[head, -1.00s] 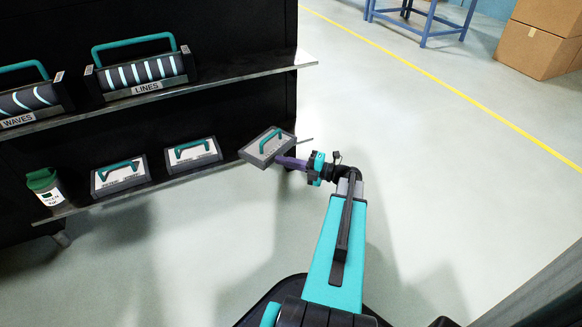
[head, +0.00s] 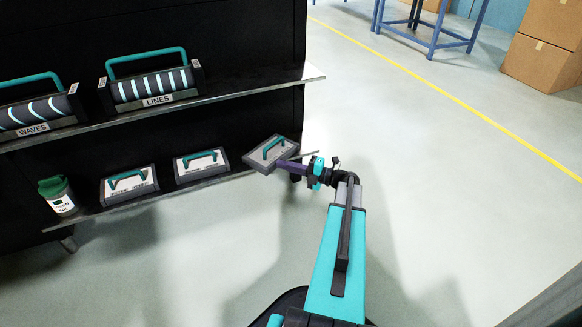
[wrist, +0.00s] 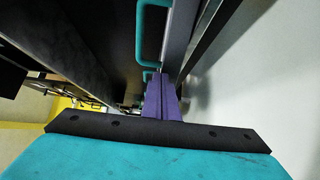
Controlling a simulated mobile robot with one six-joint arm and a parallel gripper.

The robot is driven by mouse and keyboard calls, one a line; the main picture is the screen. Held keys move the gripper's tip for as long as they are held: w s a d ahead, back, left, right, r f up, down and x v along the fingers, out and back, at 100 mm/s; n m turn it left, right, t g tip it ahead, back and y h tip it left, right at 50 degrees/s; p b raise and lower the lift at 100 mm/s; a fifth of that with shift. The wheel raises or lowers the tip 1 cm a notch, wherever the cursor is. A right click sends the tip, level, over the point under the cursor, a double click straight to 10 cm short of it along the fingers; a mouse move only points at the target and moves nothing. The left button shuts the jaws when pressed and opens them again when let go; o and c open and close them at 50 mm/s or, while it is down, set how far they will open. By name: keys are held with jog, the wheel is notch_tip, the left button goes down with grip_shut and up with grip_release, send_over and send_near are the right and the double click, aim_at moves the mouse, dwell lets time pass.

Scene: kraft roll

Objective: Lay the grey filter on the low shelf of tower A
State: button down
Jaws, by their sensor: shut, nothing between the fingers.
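The grey filter (head: 258,163), a flat grey block with a teal handle, is at the right end of the low shelf (head: 120,208) of a black tower (head: 230,30). It sits askew to the two filters at its left and partly overhangs or covers the shelf edge; I cannot tell how fully it rests there. No letter A shows on the tower. My gripper (head: 287,166), with purple fingers, is shut and empty at the filter's right side, close to or touching it. In the wrist view the fingers (wrist: 162,98) point along the shelf, near a teal handle (wrist: 151,35).
Two label-topped filters (head: 130,187) (head: 202,167) and a green-lidded jar (head: 62,203) stand on the low shelf. Units marked WAVES (head: 38,117) and LINES (head: 155,92) are on the shelf above. The floor at right is open, with cartons (head: 543,60) and a blue frame (head: 430,45) far off.

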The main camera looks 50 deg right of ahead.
jog(key=shift+w+d, duration=0.15)
jog(key=shift+w, duration=0.2)
jog(key=shift+s, duration=0.1)
jog(key=s+a+p+v, duration=0.1)
jog(key=a+p+v, duration=0.1)
jog(key=v, duration=1)
jog(key=shift+s+p, duration=0.35)
jog(key=shift+p, duration=0.3)
jog(key=shift+a, duration=0.2)
